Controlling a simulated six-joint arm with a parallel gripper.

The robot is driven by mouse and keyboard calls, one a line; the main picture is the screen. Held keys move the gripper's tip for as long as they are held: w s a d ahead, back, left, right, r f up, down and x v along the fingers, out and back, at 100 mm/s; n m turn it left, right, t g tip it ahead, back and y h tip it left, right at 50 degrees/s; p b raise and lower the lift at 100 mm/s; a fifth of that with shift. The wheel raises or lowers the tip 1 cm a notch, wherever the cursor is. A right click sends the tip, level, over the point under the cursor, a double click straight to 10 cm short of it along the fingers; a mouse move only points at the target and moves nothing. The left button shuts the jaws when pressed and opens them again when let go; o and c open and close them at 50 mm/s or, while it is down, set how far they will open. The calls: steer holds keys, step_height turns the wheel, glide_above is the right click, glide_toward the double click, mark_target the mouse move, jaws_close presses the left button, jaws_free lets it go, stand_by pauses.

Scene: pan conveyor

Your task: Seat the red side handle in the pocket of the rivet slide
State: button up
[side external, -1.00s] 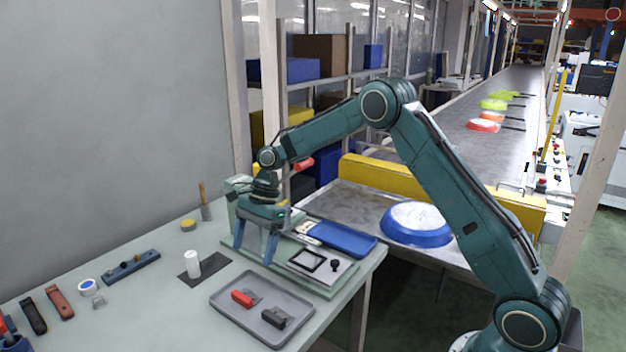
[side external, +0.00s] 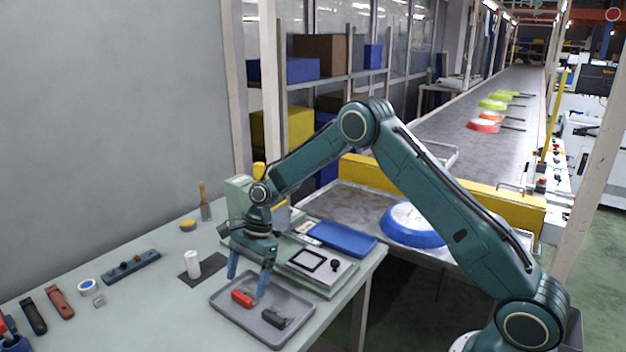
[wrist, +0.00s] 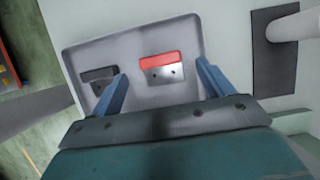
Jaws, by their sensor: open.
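The red side handle (side external: 241,298) lies in the grey tray (side external: 224,311) with its metal bracket beside it. In the wrist view the red handle (wrist: 160,61) shows between my fingertips, a little beyond them. A black handle (side external: 275,319) lies in the same tray; in the wrist view it (wrist: 98,76) is near the left fingertip. My gripper (side external: 248,288) is open and empty, pointing down above the tray around the red handle. The rivet slide (side external: 318,267), a light plate with a dark-framed square pocket (side external: 307,260) and a black knob, sits right of my gripper. The pocket looks empty.
A blue pad (side external: 342,238) lies behind the slide. A white cylinder (side external: 193,263) stands on a dark mat left of the tray. Tools and a blue bar (side external: 132,266) lie further left. A blue-rimmed pan (side external: 413,226) rests on the conveyor end.

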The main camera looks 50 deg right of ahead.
mark_target(243, 294)
steer(key=shift+x, duration=1.7)
steer(key=c, duration=1.1)
steer(key=shift+r, duration=0.1)
step_height(243, 294, up, 20)
steer(key=shift+d+f, duration=0.1)
steer(key=shift+f, duration=0.1)
